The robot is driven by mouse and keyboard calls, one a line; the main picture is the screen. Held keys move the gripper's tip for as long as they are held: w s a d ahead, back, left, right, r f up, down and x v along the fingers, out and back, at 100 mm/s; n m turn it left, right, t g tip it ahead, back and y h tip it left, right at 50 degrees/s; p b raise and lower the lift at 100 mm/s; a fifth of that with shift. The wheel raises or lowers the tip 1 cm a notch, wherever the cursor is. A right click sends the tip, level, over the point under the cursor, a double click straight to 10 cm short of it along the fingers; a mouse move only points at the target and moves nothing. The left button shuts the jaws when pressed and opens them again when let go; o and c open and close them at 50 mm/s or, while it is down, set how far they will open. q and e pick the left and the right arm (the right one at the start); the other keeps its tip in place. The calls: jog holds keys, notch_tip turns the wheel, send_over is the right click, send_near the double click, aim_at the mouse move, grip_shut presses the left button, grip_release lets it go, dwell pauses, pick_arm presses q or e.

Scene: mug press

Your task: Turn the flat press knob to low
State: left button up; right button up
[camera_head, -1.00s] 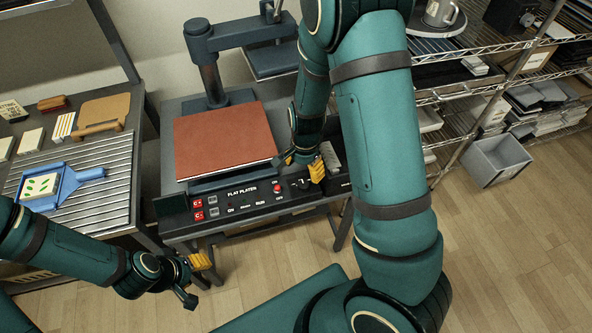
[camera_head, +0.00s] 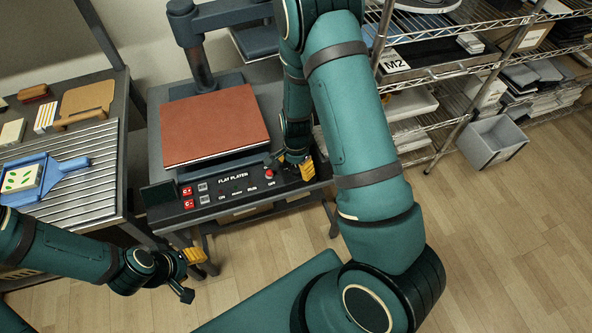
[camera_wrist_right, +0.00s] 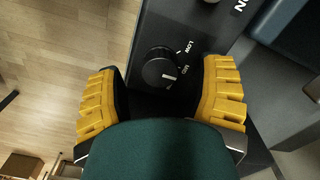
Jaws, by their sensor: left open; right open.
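The flat press (camera_head: 226,167) stands centre, with a red-brown pad and a dark front panel marked FLAT PLATEN. Its black round knob (camera_wrist_right: 159,69) shows clearly in the right wrist view, with LOW and MID lettered beside it. The white mark on the knob points away from LOW, past MID toward a lower label I cannot read. My right gripper (camera_wrist_right: 162,80) is open, its yellow fingers on either side of the knob; contact is not visible. In the head view the right gripper (camera_head: 298,168) hides the knob. My left gripper (camera_head: 190,272) is open and empty, low in front of the press.
A red button (camera_head: 268,174) sits on the panel left of the knob. A ribbed table (camera_head: 75,170) with a blue tray (camera_head: 62,178) is at the left. Wire shelves (camera_head: 450,75) and a grey bin (camera_head: 492,141) are at the right. The floor in front is clear.

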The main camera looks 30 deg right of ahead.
jog(key=shift+f, duration=0.75)
jog(key=shift+c, duration=0.2)
grip_shut()
jog(key=shift+n, duration=0.3)
jog(key=n, duration=0.9)
jog(key=shift+s, duration=0.1)
jog(key=shift+n, duration=0.3)
